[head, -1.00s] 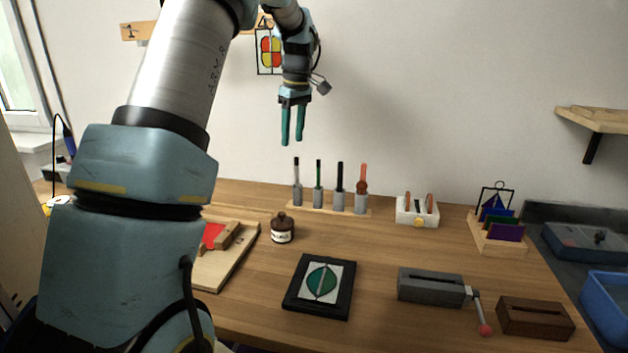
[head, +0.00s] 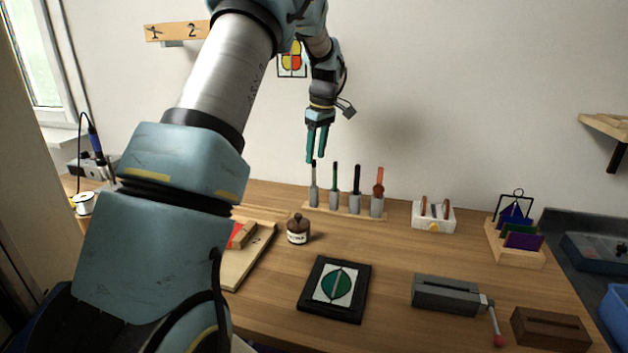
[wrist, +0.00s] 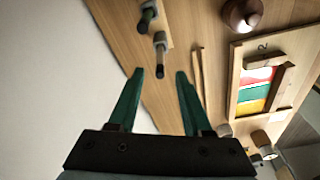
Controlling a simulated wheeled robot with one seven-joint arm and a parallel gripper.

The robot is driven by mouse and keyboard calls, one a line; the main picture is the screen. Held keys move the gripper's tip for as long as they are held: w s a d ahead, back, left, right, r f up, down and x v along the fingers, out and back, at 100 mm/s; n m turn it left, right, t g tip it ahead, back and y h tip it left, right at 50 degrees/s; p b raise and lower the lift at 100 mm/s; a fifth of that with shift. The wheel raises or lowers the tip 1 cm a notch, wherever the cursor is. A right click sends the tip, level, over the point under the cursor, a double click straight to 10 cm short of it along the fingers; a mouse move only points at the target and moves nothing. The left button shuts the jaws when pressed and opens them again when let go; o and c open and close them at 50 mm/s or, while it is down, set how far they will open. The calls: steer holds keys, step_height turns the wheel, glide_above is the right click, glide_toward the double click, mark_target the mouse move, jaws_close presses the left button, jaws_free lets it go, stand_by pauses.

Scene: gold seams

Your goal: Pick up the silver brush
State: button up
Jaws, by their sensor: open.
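A wooden rack (head: 345,213) holds several upright brushes with grey handles near the back wall. The leftmost one has a silver-grey upper part and looks like the silver brush (head: 314,190). My gripper (head: 316,158) has green fingers, is open and empty, and points down just above that brush's top. In the wrist view, the nearest brush (wrist: 161,52), apparently the same one, lies beyond the fingertips, roughly between them and apart from them. The rest of the rack is outside the wrist view.
Black (head: 356,185) and red (head: 378,190) brushes stand further right in the rack. A brown jar (head: 298,230) is in front of the rack's left end. A white holder (head: 433,217) stands to the right. A framed green picture (head: 336,288) lies on the table in front.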

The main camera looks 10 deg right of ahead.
mark_target(315, 160)
steer(key=shift+w+a+f+p, duration=0.15)
steer(key=shift+f+p, duration=0.3)
steer(key=shift+f, duration=0.75)
steer(key=shift+w+a+f+p, duration=0.1)
steer(key=shift+f+p, duration=0.3)
steer(key=shift+f, duration=0.75)
jaws_close()
